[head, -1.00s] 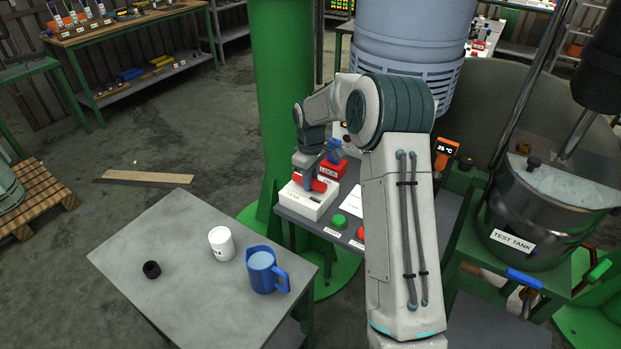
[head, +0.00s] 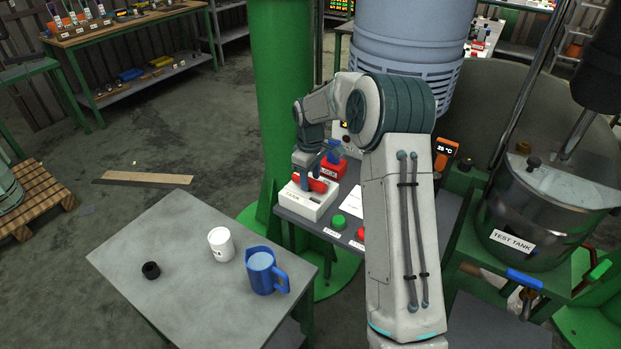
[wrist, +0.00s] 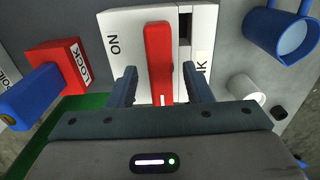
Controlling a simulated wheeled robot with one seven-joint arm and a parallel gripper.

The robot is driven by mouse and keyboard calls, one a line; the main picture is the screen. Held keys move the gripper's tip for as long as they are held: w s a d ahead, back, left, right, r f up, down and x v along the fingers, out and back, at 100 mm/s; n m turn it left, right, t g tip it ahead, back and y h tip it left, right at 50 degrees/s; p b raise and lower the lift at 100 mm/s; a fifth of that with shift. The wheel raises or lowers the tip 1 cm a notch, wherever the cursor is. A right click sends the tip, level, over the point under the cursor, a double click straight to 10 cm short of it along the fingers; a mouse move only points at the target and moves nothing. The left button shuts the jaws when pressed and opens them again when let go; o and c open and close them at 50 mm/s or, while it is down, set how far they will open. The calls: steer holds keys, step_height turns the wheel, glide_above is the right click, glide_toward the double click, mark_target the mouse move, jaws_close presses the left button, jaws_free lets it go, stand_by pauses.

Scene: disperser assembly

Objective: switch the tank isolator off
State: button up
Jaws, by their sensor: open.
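The tank isolator is a white box (head: 308,205) with a red handle (head: 317,185) on the small panel shelf. In the wrist view the red handle (wrist: 158,62) lies along the white box (wrist: 125,21), which has "ON" lettering on its left part and a dark slot at its right. My gripper (wrist: 160,88) is open, with one finger on each side of the handle's lower part. A gap shows between the fingers and the handle, so I cannot see contact. In the head view my gripper (head: 310,165) is over the isolator and partly hides the handle.
Green (head: 339,222) and red buttons sit in front. A grey table (head: 190,290) holds a blue mug (head: 263,272), a white cup (head: 221,244) and a black cap (head: 151,270).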

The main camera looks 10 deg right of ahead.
mark_target(310, 181)
step_height(310, 181, up, 13)
steer(key=b, duration=0.1)
steer(key=shift+r, duration=0.1)
stand_by(0.3)
steer(key=s+a+r+m+t, duration=0.1)
steer(key=s+r+m, duration=0.15)
steer(key=s, duration=0.65)
steer(key=s+r+m, duration=0.2)
steer(key=s+r, duration=0.1)
steer(key=s, duration=0.5)
steer(key=s+f+m+t, duration=0.1)
steer(key=s+f+m, duration=0.1)
steer(key=s, duration=0.7)
steer(key=s+f+m+t, duration=0.1)
steer(key=s+f+m, duration=0.1)
steer(key=s, duration=0.7)
steer(key=shift+d+f+m, duration=0.3)
steer(key=shift+f+m, duration=0.05)
steer(key=shift+f, duration=0.35)
